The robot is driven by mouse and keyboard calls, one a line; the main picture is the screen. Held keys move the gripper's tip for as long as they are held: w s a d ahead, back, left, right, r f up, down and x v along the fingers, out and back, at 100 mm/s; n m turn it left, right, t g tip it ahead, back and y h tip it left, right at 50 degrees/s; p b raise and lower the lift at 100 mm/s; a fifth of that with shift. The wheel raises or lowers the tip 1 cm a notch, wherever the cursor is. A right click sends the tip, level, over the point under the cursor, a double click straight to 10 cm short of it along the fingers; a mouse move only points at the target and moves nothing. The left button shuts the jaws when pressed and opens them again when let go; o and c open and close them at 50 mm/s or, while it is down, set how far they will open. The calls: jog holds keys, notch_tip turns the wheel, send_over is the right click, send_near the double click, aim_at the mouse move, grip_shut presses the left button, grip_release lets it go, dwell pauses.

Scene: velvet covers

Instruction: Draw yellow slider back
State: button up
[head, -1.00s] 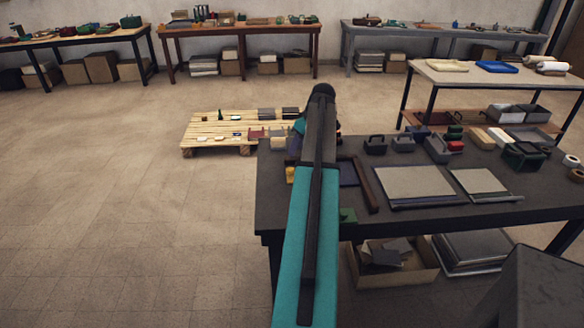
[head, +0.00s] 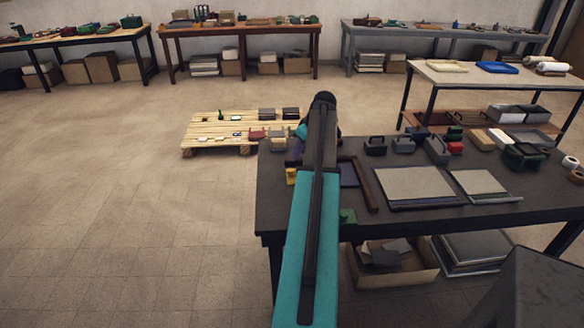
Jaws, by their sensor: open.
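A small yellow piece (head: 291,176), which looks like the yellow slider, shows at the left edge of the dark table (head: 440,222), just left of my teal arm. Only part of it is visible, and what it is mounted on is hidden by the arm. My arm reaches forward over the table's left end. My gripper is hidden behind my own arm links, so its distance from the yellow piece cannot be told.
Grey boards (head: 415,183), dark handled blocks (head: 375,147) and tape rolls (head: 577,175) cover the table. A wooden pallet (head: 215,137) stands behind. The floor to the left is clear.

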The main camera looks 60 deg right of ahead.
aim_at(291, 170)
jog(key=shift+p+x, duration=1.35)
jog(key=shift+x, duration=4)
jog(key=shift+s, duration=0.1)
grip_shut()
